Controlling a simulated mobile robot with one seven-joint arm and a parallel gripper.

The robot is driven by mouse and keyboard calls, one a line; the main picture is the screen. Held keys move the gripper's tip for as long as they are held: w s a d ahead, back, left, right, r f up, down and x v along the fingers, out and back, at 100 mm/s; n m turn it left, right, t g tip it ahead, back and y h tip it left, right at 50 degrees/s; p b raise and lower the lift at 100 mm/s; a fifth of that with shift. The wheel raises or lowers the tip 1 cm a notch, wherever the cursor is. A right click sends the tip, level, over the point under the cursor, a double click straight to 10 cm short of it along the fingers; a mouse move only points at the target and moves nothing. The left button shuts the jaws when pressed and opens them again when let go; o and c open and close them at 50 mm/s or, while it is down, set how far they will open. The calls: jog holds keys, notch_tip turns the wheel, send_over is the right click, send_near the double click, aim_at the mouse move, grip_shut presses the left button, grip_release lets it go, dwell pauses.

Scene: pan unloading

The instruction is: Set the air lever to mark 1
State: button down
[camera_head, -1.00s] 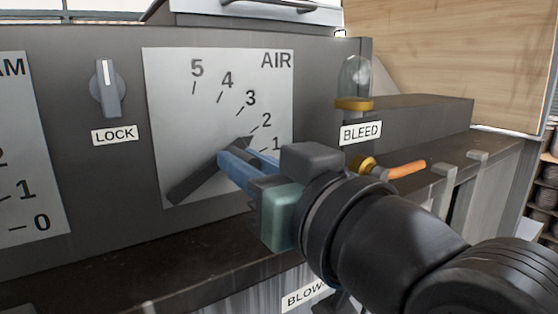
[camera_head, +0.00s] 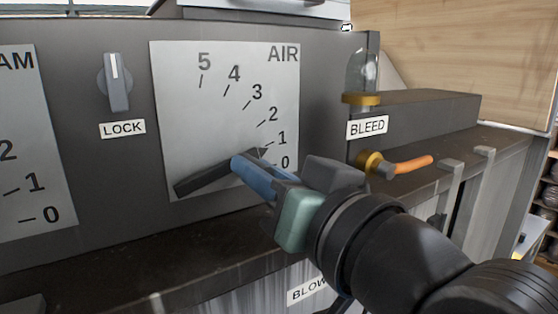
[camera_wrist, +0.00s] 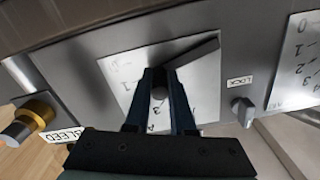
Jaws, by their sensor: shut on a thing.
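The air lever (camera_head: 205,180) is a dark bar on the white AIR dial plate (camera_head: 180,90), with marks 0 to 5. Its thick end points to the lower left. Its pointed tip (camera_head: 263,152) shows just past my fingers, close to mark 1 (camera_head: 282,138), slightly on the 0 side as seen from here. My gripper (camera_head: 242,165), with blue fingers, is shut on the lever near its pivot and hides part of it. In the wrist view the fingers (camera_wrist: 160,82) straddle the lever's hub, and the bar (camera_wrist: 195,55) runs to the upper right.
A LOCK knob (camera_head: 116,82) is left of the dial, with another dial plate (camera_head: 25,150) beyond it. At the right are the BLEED label (camera_head: 367,127), a glass and brass fitting (camera_head: 362,99) and an orange-handled valve (camera_head: 408,166). A dark ledge (camera_head: 120,245) runs below the panel.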

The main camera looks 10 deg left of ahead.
jog(key=c, duration=0.8)
grip_release()
jog(key=shift+o, duration=0.2)
jog(key=b+v, duration=0.4)
jog(key=v, duration=0.9)
jog(key=shift+w+r, duration=0.1)
jog(key=shift+w, duration=0.05)
